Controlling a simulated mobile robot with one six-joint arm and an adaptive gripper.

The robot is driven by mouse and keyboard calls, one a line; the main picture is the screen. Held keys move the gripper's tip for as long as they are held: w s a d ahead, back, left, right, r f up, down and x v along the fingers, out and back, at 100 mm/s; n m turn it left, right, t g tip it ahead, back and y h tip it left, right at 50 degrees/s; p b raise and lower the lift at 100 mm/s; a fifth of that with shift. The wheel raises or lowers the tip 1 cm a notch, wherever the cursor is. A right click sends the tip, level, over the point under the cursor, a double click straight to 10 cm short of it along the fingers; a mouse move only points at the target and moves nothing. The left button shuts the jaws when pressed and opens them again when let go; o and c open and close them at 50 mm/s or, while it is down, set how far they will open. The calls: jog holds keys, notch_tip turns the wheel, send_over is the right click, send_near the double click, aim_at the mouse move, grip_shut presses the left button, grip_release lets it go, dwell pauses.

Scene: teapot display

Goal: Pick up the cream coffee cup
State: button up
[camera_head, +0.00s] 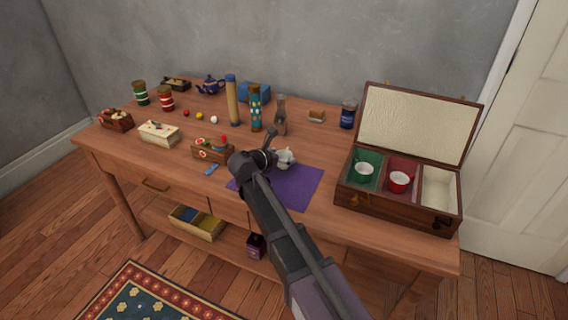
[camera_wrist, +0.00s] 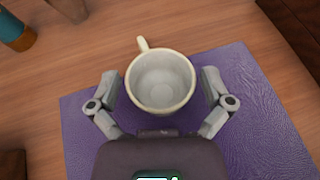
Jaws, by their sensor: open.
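The cream coffee cup (camera_wrist: 160,84) stands upright in the wrist view, at the edge of the purple cloth (camera_wrist: 262,130). Its handle points away, up and slightly left. My gripper (camera_wrist: 159,74) is open, with one finger on each side of the cup. Gaps show between the fingers and the cup wall; the cup looks empty. In the head view the purple cloth (camera_head: 298,190) lies at the table's front middle. A small pale shape shows there beside my wrist; I cannot separate cup from fingers, as my arm hides part of that area.
A glass bottle (camera_head: 281,115) and patterned cylinder (camera_head: 256,110) stand behind my gripper. A small wooden box (camera_head: 212,151) is left of it.

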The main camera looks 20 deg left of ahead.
jog(key=shift+x, duration=1.15)
jog(key=c, duration=0.9)
